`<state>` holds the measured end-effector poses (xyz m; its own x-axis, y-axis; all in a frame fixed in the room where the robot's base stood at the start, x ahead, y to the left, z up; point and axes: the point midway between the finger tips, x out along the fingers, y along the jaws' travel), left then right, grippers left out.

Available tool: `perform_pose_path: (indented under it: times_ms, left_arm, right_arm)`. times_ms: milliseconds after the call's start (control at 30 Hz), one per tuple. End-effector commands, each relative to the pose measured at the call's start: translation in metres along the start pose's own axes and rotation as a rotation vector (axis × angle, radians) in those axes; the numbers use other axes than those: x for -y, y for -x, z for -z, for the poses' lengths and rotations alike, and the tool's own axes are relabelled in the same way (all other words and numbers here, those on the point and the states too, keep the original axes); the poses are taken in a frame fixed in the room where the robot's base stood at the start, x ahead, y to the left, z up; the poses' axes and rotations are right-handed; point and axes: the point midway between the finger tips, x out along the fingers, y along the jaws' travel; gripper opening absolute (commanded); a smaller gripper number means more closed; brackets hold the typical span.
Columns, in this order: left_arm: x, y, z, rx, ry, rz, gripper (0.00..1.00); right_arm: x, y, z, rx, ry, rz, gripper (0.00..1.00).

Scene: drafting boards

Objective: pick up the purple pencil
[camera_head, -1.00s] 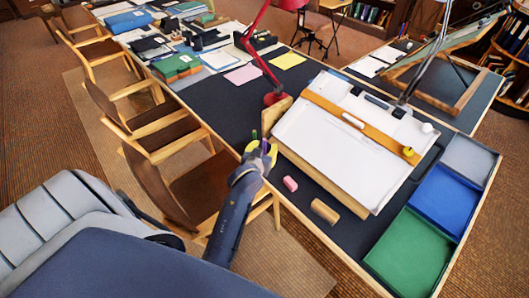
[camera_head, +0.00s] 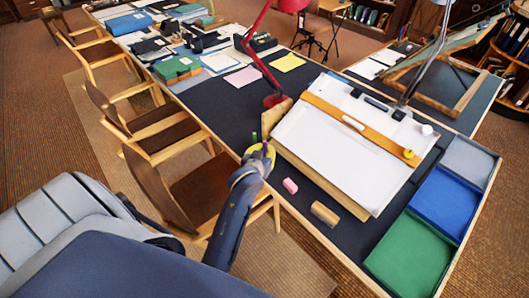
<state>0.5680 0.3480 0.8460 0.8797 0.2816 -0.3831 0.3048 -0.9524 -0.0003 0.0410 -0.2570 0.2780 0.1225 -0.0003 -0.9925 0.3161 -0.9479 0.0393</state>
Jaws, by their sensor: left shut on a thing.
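My left gripper (camera_head: 262,151) is low over the desk's near left edge, beside the lower left corner of the white drawing board (camera_head: 345,150). Its yellow-tipped fingers are closed together on something thin, which I take to be the purple pencil. The pencil is almost wholly hidden by the fingers, and its tilt cannot be told. A small green upright thing (camera_head: 254,137) shows just behind the fingertips. My right gripper is not in view.
A pink eraser (camera_head: 290,185) and a tan block (camera_head: 325,213) lie on the dark desk to the right. A red lamp (camera_head: 274,99) stands behind the gripper. Green (camera_head: 408,252) and blue (camera_head: 447,203) trays are at the right. Wooden chairs (camera_head: 160,190) line the left side.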

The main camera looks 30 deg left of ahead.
Motion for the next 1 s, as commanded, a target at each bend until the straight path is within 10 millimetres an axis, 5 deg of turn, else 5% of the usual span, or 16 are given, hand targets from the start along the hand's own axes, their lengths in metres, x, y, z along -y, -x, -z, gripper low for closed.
perform_pose_path:
  times_ms: [333, 1000]
  left_arm:
    - [-0.001, 0.013, 0.034, -0.004, 0.002, -0.001, 0.0]
    - [0.0, 0.065, 0.158, -0.005, 0.002, 0.0, 0.0]
  right_arm:
    - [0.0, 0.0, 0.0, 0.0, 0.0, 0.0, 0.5]
    - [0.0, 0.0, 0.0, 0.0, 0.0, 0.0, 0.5]
